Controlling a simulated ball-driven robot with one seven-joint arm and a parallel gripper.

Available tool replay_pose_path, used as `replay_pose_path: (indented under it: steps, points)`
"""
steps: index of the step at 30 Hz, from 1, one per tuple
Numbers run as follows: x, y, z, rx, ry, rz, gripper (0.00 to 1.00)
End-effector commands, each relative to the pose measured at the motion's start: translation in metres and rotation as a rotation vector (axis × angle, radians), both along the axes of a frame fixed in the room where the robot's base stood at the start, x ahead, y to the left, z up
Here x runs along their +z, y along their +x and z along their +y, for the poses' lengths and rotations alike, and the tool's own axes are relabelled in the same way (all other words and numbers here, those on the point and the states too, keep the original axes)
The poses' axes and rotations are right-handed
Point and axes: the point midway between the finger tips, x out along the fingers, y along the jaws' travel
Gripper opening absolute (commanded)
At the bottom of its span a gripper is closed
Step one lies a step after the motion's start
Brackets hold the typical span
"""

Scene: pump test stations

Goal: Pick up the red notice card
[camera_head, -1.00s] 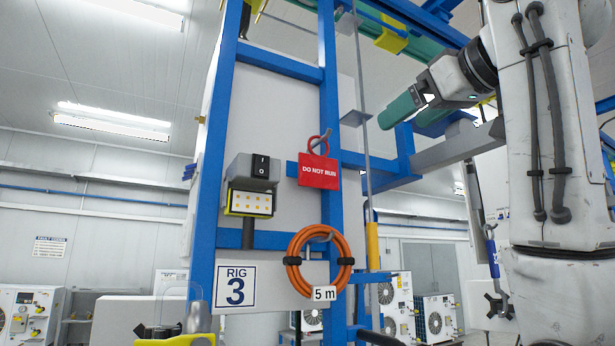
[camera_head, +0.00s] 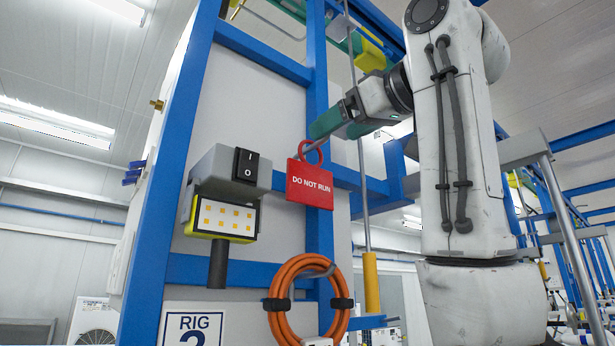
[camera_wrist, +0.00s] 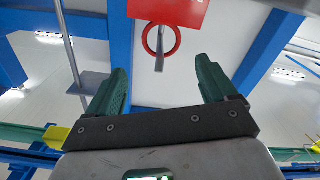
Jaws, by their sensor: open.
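The red notice card (camera_head: 309,185), lettered "DO NOT RUN", hangs by its red ring from a hook on the blue frame. In the wrist view the card (camera_wrist: 168,10) is at the top edge, partly cut off, with its red ring (camera_wrist: 161,39) and the hook through it below. My gripper (camera_head: 322,130) is above and right of the card in the head view. In the wrist view my gripper (camera_wrist: 163,80) has its two green fingers wide apart, with nothing between them. The ring lies just beyond the fingertips, roughly centred between them.
A grey switch box (camera_head: 226,170) with a yellow-edged lamp panel is left of the card. An orange hose coil (camera_head: 285,318) hangs below. A thin vertical rod (camera_head: 362,190) stands right of the card, close to my gripper.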

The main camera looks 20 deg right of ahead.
Motion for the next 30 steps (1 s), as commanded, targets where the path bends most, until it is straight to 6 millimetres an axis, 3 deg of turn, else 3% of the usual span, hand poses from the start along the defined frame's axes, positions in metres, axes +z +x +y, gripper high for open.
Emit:
replay_pose_path:
  steps: [18, 26, 30]
  points:
    - [-0.003, 0.062, 0.024, 0.002, -0.001, 0.002, 0.85]
    - [-0.006, 0.066, 0.025, 0.001, 0.0, 0.0, 0.85]
    - [-0.006, 0.065, 0.025, 0.001, 0.0, 0.0, 0.75]
